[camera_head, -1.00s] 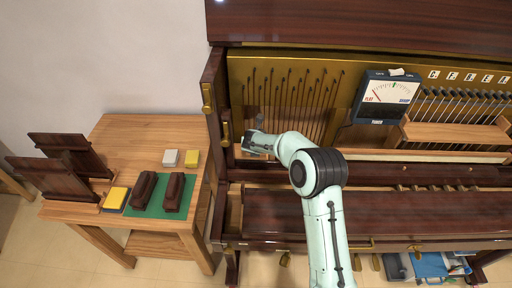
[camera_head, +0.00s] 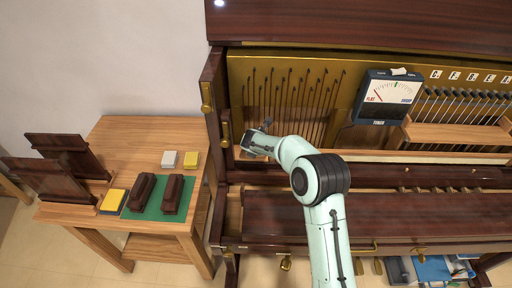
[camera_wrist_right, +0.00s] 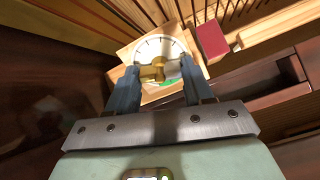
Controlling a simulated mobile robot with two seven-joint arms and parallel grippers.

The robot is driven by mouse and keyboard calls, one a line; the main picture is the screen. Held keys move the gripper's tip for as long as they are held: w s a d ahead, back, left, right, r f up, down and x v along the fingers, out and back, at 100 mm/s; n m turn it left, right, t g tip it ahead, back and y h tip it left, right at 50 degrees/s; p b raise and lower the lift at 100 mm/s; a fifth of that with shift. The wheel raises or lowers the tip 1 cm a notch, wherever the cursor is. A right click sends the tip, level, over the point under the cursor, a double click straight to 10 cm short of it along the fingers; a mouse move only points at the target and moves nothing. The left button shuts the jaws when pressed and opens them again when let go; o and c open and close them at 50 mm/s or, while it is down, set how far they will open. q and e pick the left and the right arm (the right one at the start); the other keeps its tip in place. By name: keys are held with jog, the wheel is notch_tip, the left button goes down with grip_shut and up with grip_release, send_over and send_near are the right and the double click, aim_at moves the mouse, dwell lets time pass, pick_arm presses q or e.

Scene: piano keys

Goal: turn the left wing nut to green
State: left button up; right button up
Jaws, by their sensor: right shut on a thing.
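A brass wing nut (camera_wrist_right: 152,72) sits on a round pale dial (camera_wrist_right: 160,47) with dark tick marks, mounted on a light wooden block. A small green patch (camera_wrist_right: 172,83) shows at the dial's lower edge. My right gripper (camera_wrist_right: 160,66) has one finger on each side of the nut and is shut on it; the exact contact is hard to see. In the head view, my right gripper (camera_head: 258,136) is at the left end of the open piano, and it hides the wing nut there. My left gripper is not in view.
A tuner (camera_head: 388,97) with a needle scale stands on the piano to the right. A red block (camera_wrist_right: 211,41) lies close beside the dial. A wooden side table (camera_head: 136,134) at left holds dark panels, two dark blocks on a green mat, and sponges.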

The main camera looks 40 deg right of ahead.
jog(key=shift+f+m+b, duration=0.1)
jog(key=shift+m+b, duration=0.65)
jog(key=shift+m, duration=0.45)
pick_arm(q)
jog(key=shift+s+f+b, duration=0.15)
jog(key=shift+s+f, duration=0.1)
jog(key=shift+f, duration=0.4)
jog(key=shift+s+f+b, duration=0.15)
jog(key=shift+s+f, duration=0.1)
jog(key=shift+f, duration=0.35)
pick_arm(e)
jog(key=shift+m, duration=0.7)
jog(key=shift+m+b, duration=0.85)
jog(key=shift+m, duration=0.15)
jog(key=shift+m+b, duration=0.4)
jog(key=shift+m, duration=0.3)
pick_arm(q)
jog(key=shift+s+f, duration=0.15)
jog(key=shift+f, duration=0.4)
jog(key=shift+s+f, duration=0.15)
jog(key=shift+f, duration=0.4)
pick_arm(e)
jog(key=o, duration=1)
jog(key=shift+r, duration=0.2)
